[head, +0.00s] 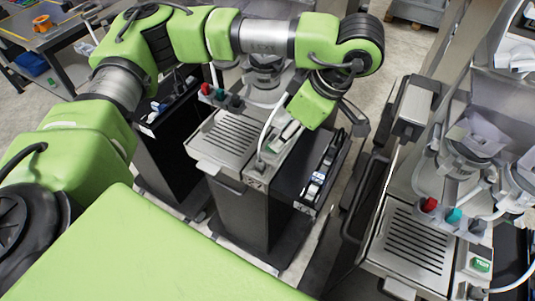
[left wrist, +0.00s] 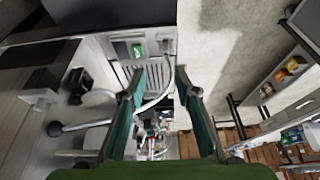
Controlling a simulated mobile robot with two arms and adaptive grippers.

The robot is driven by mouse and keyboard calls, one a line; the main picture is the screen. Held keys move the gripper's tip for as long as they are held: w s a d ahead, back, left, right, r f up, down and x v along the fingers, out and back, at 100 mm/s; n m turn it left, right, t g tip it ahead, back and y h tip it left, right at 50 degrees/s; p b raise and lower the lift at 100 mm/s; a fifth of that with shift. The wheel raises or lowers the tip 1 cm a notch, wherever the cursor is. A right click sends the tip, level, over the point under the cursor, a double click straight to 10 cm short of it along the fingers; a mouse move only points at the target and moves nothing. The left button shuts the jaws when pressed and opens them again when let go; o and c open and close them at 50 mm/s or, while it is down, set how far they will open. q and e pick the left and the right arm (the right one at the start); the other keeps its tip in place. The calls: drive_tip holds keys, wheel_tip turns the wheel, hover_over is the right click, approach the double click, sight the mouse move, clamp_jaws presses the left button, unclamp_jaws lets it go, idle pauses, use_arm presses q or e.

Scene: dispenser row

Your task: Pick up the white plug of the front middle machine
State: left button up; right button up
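The front middle machine (head: 222,137) is a light grey unit with a slotted drip tray, on a dark cabinet. Its white plug (head: 260,164) sits upright at the front of the side panel, with a white cable rising from it. My left arm reaches over the machine from the left in the head view; its fingertips are hard to make out there. In the left wrist view my left gripper (left wrist: 160,72) is open, with two teal fingers apart and nothing held. The machine's slotted tray and a white cable (left wrist: 156,103) show beyond and between the fingers. My right gripper is not in view.
Another machine (head: 415,245) with a slotted tray stands at the right. A black panel with small switches (head: 320,172) flanks the middle machine. Red, dark and teal knobs (head: 220,96) sit behind its tray. A workbench (head: 60,35) is at the back left.

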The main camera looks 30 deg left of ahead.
sight(262, 161)
use_arm(q)
drive_tip(key=x, duration=0.5)
drive_tip(key=s+x, duration=0.1)
drive_tip(key=x, duration=0.1)
drive_tip(key=shift+a+f, duration=0.15)
drive_tip(key=shift+f, duration=0.15)
drive_tip(key=shift+s+a+f+p, duration=0.1)
drive_tip(key=shift+s+f+p, duration=0.1)
drive_tip(key=shift+p, duration=0.2)
drive_tip(key=p+x, duration=0.1)
drive_tip(key=x, duration=0.3)
drive_tip(key=shift+a, duration=0.15)
drive_tip(key=shift+f, duration=0.2)
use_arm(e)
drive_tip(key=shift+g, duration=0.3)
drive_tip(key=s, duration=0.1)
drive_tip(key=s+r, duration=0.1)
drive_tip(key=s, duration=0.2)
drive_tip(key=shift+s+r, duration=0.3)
use_arm(q)
clamp_jaws()
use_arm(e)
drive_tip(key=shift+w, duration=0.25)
